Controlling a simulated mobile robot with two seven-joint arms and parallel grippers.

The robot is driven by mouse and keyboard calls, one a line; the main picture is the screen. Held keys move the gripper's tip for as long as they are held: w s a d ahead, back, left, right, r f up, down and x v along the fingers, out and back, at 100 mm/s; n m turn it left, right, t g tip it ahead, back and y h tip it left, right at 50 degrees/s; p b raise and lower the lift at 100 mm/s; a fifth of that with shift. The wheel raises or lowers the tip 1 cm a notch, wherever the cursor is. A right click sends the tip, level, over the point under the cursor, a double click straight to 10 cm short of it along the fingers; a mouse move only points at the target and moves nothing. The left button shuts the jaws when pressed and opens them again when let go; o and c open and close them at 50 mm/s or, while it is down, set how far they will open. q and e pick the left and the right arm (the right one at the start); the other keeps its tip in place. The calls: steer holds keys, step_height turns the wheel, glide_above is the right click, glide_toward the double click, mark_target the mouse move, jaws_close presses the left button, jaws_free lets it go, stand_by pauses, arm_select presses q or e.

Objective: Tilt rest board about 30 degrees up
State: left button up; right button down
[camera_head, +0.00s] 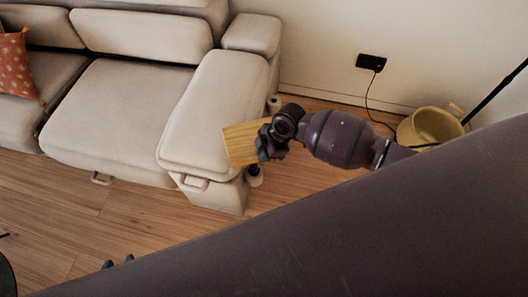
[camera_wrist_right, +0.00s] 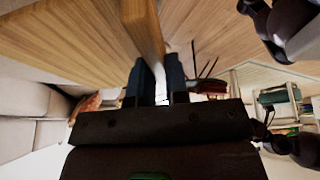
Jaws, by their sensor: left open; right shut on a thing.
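The rest board is a light wooden panel (camera_head: 238,143) at the near end of the sofa's padded side section in the head view. It looks tilted, but I cannot tell its angle. My right gripper (camera_head: 266,146) is shut on the board's right edge and partly covers it. In the right wrist view the board (camera_wrist_right: 143,28) runs up from between the dark fingers of the right gripper (camera_wrist_right: 160,85). Only the dark fingertips of my left gripper (camera_head: 118,262) show at the lower left of the head view, open, well away from the board.
The beige sofa (camera_head: 130,110) fills the left, with an orange cushion (camera_head: 15,68) on it. A woven basket (camera_head: 428,127) stands by the wall at the right, near a cable and a black wall box (camera_head: 371,62). Wooden floor (camera_head: 110,215) is clear before the sofa.

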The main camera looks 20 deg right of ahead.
steer(key=shift+s+f+n+t, duration=0.25)
steer(key=shift+f+t, duration=0.65)
steer(key=shift+t, duration=0.35)
steer(key=shift+s+f+n+t, duration=0.25)
steer(key=shift+f+t, duration=0.6)
steer(key=shift+t, duration=0.4)
steer(key=c, duration=1.1)
jaws_free()
steer(key=shift+r, duration=0.1)
